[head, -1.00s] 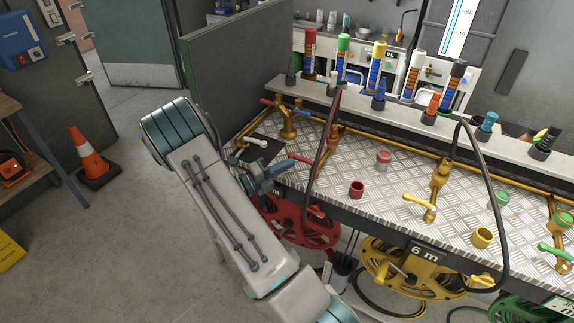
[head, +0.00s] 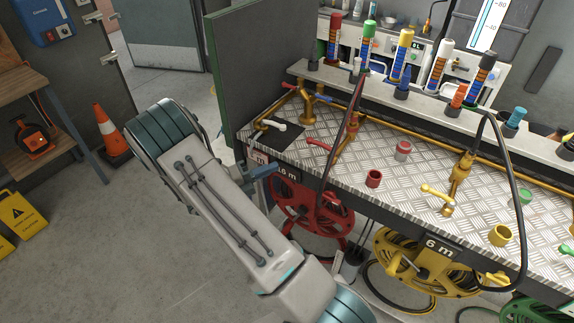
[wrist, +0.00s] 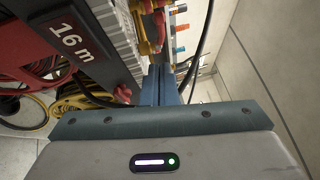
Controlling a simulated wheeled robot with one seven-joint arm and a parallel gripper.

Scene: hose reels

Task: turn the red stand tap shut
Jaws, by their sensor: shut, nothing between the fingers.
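The red stand tap (head: 344,140) is a brass post on the metal bench, behind the black hose. Its red lever (head: 318,144) points left and slightly up in the head view. My gripper (head: 281,168) is shut and empty. It is at the bench's front edge, left of and below the lever in the picture, with a gap between them. In the wrist view my shut fingers (wrist: 160,86) point toward brass and red fittings (wrist: 152,28). A small red piece (wrist: 122,93) shows left of the fingers; I cannot tell whether it is the lever.
A 16 m sign (wrist: 70,40) and a red reel (head: 312,208) are below the bench edge. A black hose (head: 338,140) hangs in front of the tap. A red cup (head: 373,178) and a yellow tap (head: 440,200) are to the right.

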